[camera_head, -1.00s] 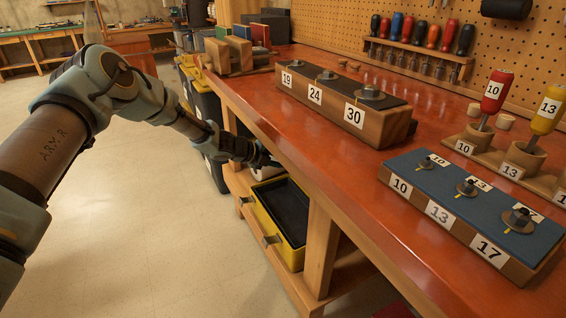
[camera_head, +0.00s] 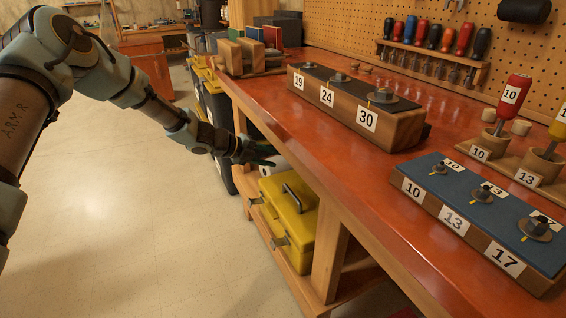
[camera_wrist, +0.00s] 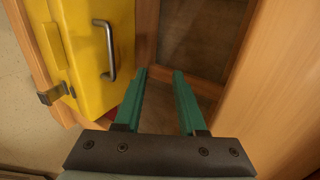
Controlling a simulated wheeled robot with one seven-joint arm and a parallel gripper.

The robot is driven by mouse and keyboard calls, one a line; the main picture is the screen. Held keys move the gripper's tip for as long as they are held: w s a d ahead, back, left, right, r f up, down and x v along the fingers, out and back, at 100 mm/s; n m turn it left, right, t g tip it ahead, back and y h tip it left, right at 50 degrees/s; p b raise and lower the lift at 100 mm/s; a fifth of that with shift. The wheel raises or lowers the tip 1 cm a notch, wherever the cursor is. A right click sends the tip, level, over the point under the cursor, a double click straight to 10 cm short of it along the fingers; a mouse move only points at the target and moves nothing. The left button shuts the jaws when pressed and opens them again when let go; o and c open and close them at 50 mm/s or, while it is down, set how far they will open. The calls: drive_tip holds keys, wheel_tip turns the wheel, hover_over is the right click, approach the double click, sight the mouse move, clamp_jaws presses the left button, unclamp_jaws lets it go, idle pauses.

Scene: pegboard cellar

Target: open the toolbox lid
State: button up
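The yellow toolbox (camera_head: 298,232) sits on the shelf under the workbench. Its lid (camera_head: 279,203) looks shut, with a dark handle (camera_head: 293,198) on top. Two metal latches (camera_head: 280,242) show on its front side. In the wrist view the lid (camera_wrist: 84,25) fills the upper left, with its handle (camera_wrist: 109,50) and one latch (camera_wrist: 55,94). My gripper (camera_head: 265,158) is above the far end of the toolbox, below the bench edge. In the wrist view its green fingers (camera_wrist: 160,76) are apart with nothing between them, to the right of the handle and not touching it.
The orange bench top (camera_head: 300,125) overhangs the shelf. A wooden leg (camera_head: 330,262) stands at the toolbox's near end. A white object (camera_head: 270,166) is behind my gripper. Dark bins with yellow lids (camera_head: 213,115) stand beyond. The floor (camera_head: 150,230) at left is clear.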

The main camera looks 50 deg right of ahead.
drive_tip(key=shift+v, duration=0.85)
